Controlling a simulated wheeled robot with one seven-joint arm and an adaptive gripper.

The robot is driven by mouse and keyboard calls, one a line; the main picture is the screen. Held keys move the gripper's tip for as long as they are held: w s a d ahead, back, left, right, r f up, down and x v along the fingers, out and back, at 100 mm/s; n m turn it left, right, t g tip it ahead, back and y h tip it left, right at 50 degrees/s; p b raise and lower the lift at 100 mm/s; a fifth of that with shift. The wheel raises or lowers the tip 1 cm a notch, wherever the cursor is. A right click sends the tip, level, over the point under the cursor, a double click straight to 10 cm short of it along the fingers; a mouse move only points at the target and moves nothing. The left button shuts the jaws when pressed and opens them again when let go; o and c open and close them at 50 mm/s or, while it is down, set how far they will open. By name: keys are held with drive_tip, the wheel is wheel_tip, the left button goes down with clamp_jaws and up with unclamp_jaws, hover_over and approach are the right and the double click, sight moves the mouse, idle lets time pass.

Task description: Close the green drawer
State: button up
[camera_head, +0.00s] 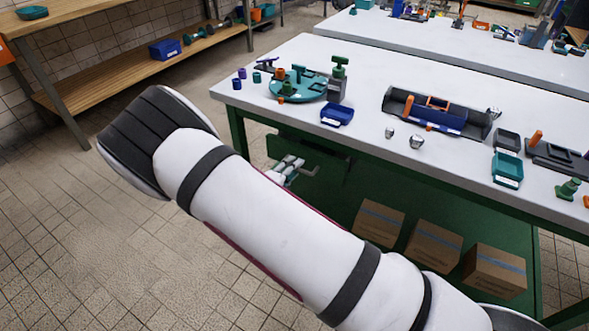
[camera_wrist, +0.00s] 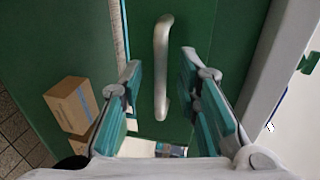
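The green drawer (camera_head: 322,158) is under the near workbench's left end, its front partly hidden by my arm in the head view. Its dark green front (camera_wrist: 188,20) fills the middle of the wrist view, with a grey bar handle (camera_wrist: 163,65) on it. The handle also shows in the head view (camera_head: 309,171). My gripper (camera_wrist: 160,62) is open, with one finger on each side of the handle. I cannot tell whether the fingers touch it. In the head view my gripper (camera_head: 287,170) is close to the drawer front. How far the drawer stands out is unclear.
The workbench top (camera_head: 270,75) carries a teal round fixture (camera_head: 300,90), a blue bin (camera_head: 337,114) and a grey tray (camera_head: 440,115). Several cardboard boxes (camera_head: 433,247) stand on the lower green shelf. The tiled floor (camera_head: 60,230) at left is clear.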

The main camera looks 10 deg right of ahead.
sight(303, 158)
drive_tip(key=shift+x, duration=0.8)
drive_tip(key=shift+c, duration=0.6)
clamp_jaws()
drive_tip(key=shift+r+x, duration=0.25)
drive_tip(key=shift+x, duration=0.85)
drive_tip(key=shift+r+x, duration=0.2)
drive_tip(key=shift+x, duration=0.9)
drive_tip(key=shift+o, duration=0.6)
unclamp_jaws()
drive_tip(key=shift+w+d, duration=0.15)
drive_tip(key=shift+r, duration=0.1)
drive_tip(key=v, duration=1.2)
